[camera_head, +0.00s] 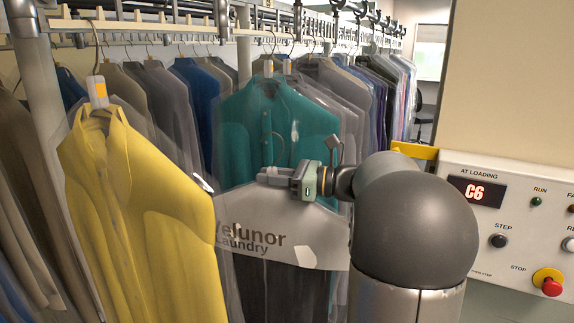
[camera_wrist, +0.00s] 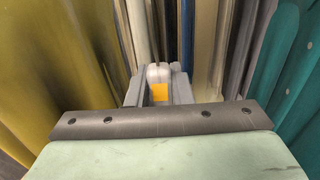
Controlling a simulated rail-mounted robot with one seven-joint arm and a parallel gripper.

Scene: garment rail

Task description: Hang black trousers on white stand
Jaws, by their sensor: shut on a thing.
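The black trousers (camera_head: 277,288) hang in a clear film under a grey-white paper cover (camera_head: 280,232) marked "Velunor Laundry", low in the middle of the head view. My gripper (camera_head: 274,176) is at the top of this cover, in front of a teal shirt. In the wrist view, my gripper (camera_wrist: 159,88) is shut on the hanger neck, with a white tag with an orange label (camera_wrist: 158,90) between the fingers. I cannot make out a separate white stand; a pale upright post (camera_head: 43,110) is at the left.
A yellow shirt (camera_head: 135,215) hangs close at the left, its edge near the paper cover. The teal shirt (camera_head: 300,125) hangs behind my gripper. Rails with many bagged garments run along the back. A control panel (camera_head: 515,225) reading C6 stands at the right.

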